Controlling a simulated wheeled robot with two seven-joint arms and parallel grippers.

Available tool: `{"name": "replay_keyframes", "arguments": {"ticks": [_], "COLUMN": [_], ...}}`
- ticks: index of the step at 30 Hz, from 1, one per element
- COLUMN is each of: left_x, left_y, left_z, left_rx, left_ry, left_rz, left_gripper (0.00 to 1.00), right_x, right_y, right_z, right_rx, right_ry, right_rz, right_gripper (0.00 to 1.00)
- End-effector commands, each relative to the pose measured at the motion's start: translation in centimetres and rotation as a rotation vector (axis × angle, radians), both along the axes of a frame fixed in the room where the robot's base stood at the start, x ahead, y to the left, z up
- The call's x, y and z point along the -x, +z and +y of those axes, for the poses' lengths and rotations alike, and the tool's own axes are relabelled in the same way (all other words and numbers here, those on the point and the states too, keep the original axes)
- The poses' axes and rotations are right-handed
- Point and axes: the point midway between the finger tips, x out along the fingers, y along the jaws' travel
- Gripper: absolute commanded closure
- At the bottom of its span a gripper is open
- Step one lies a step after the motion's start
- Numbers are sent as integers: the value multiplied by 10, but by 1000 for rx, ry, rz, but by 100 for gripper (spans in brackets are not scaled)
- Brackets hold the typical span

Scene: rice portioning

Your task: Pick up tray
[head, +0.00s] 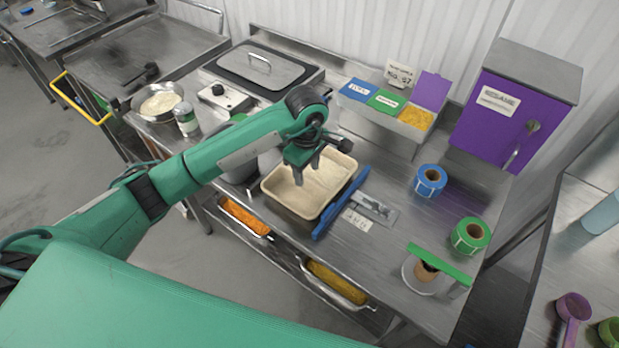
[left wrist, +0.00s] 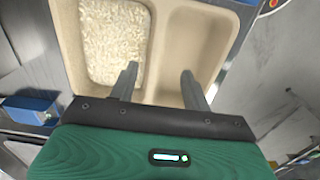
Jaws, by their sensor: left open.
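A beige two-compartment tray (head: 281,194) rests in a dark holder with a blue bar (head: 340,203) along its right side, on the steel table. In the left wrist view the tray (left wrist: 195,45) has rice (left wrist: 112,40) in its left compartment; the right compartment is empty. My left gripper (head: 307,178) is open above the tray. In the left wrist view its two fingers (left wrist: 160,85) are apart and reach over the tray near the divider; I cannot tell whether they touch it. My right gripper is not in view.
Blue (head: 430,180) and green (head: 470,236) tape rolls stand to the right. A lidded topping box (head: 385,118) and a purple sesame dispenser (head: 505,107) are at the back. A bowl (head: 157,103) stands at the left. Pans of orange (head: 246,217) and yellow (head: 336,281) food sit below the front edge.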

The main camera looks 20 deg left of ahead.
Motion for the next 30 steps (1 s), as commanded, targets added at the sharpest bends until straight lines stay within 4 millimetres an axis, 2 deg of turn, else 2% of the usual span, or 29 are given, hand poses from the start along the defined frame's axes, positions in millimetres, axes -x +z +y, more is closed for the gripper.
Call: {"name": "replay_keyframes", "arguments": {"ticks": [5,12,21,23,29,30], "left_x": [-4,-9,-9,-9,-9,-9], "left_y": [-13,-45,-52,-52,-52,-52], "left_z": [2,3,4,4,4,4], "left_rx": [1,1,0,0,0,0], "left_ry": [3,2,0,0,0,0], "left_rz": [6,4,0,0,0,0], "left_gripper": [51,51,51,61,100,100], "right_x": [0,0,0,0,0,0], "right_y": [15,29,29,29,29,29], "right_z": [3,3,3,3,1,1], "right_rx": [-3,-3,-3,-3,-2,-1], "right_ry": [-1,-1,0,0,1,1], "right_rz": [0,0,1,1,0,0], "right_gripper": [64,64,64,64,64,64]}}
